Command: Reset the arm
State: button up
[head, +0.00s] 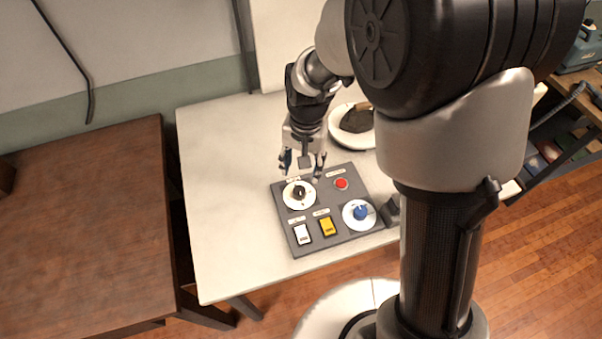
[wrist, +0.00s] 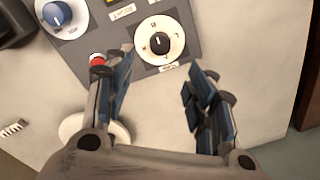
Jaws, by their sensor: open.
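My gripper (head: 303,165) is open and empty above the back edge of a grey control panel (head: 276,212) on the white table. In the wrist view my gripper's two fingers (wrist: 158,88) stand apart, with bare table between them. The panel's dial with a black knob (head: 299,193) is just in front of the fingers; it also shows beyond them in the wrist view (wrist: 158,42). I cannot tell the exact height of the fingers above the panel, but they appear clear of the knob. My arm reaches in from the right and hides part of the table.
The panel also bears a red button (head: 341,184), a blue knob (head: 361,212), a white switch (head: 302,234) and a yellow switch (head: 327,227). A white plate with a dark item (head: 356,119) lies behind. A brown table (head: 85,230) stands left. The white table's left part (head: 222,190) is clear.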

jog(key=shift+r, duration=0.3)
jog(key=shift+r, duration=0.1)
jog(key=s+d+r+n+t, duration=0.1)
jog(key=s+d+r+t, duration=0.1)
jog(key=s+d+r, duration=0.35)
jog(key=s+d+r+n+t, duration=0.1)
jog(key=s+d+r, duration=0.2)
jog(key=s+r, duration=0.55)
jog(key=s+d+r+n+t, duration=0.1)
jog(key=s+d+r, duration=0.2)
jog(key=s+r, duration=0.1)
jog(key=shift+s+d+n+h, duration=0.2)
jog(key=shift+s+n+h, duration=0.1)
jog(key=shift+s, duration=0.4)
